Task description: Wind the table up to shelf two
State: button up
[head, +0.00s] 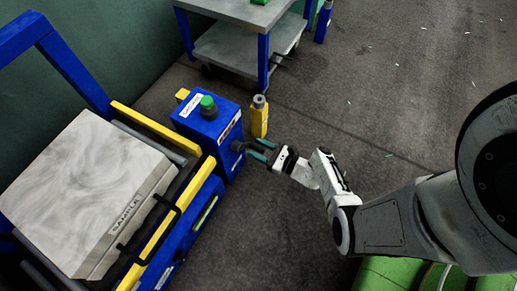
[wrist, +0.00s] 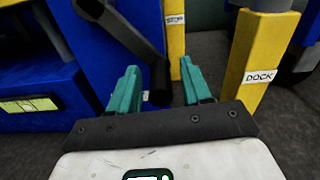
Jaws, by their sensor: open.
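A blue press unit (head: 208,122) with a green knob on top stands left of centre in the head view. A dark crank (head: 238,147) sticks out of its right side. In the wrist view the black crank arm (wrist: 122,32) slants down to a handle end (wrist: 160,82). My gripper (head: 261,149) is open beside the crank. In the wrist view its teal fingers (wrist: 159,76) stand apart, with the handle end between them in the picture; I cannot tell if they touch it. A grey table with blue legs (head: 240,42) stands at the back.
A yellow post (head: 259,119), labelled DOCK in the wrist view (wrist: 260,55), stands close to my gripper. A pale block labelled SAMPLE (head: 88,190) lies in the blue and yellow frame at left. Open floor (head: 370,110) lies to the right.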

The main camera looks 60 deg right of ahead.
jog(key=shift+w, duration=0.1)
jog(key=shift+c, duration=0.5)
grip_shut()
